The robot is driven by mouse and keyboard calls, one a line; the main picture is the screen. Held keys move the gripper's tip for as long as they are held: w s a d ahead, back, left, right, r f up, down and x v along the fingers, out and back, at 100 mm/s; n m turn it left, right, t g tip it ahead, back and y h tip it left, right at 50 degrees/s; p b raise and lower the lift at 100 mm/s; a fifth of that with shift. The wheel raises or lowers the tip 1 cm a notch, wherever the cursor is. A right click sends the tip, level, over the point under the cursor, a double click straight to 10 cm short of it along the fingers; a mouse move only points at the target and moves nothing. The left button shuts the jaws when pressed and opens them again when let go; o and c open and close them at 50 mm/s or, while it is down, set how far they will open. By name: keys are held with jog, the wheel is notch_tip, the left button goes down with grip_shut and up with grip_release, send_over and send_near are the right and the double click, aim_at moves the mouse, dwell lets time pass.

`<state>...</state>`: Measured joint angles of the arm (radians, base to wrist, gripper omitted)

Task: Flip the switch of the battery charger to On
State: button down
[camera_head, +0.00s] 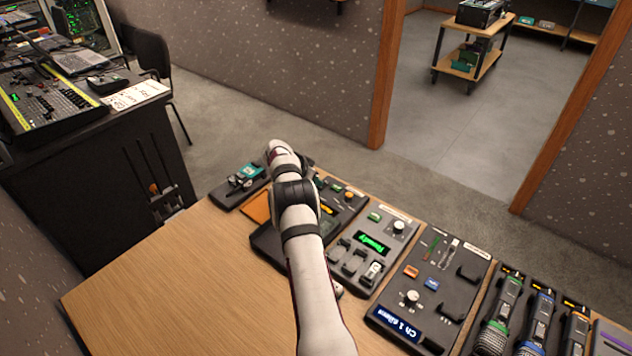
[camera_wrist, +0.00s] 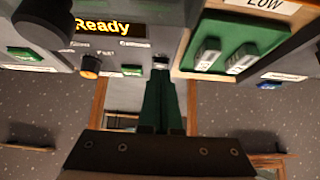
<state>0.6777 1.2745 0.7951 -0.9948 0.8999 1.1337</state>
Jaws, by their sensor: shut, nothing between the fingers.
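In the wrist view my gripper (camera_wrist: 162,72) is shut and empty. Contact cannot be told. To the right, a green bay (camera_wrist: 222,30) holds two pale upright pieces that look like batteries, beside a label reading LOW; this may be the battery charger. The switch position is not readable. In the head view my arm hides the gripper and part of the row of devices.
A grey panel (camera_wrist: 120,50) with an amber Ready display and an orange knob (camera_wrist: 91,66) lies left of my fingers. In the head view, a panel with a green display (camera_head: 372,243) and several handheld microphones line the table's right. The wooden table's left (camera_head: 170,285) is clear.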

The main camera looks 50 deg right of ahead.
jog(key=shift+r, duration=0.45)
jog(key=shift+r, duration=0.1)
jog(key=r, duration=0.4)
jog(key=shift+a+r, duration=0.25)
jog(key=shift+a, duration=0.15)
jog(key=a+r, duration=0.5)
jog(key=a, duration=0.2)
jog(key=shift+a+r, duration=0.25)
jog(key=shift+a, duration=0.05)
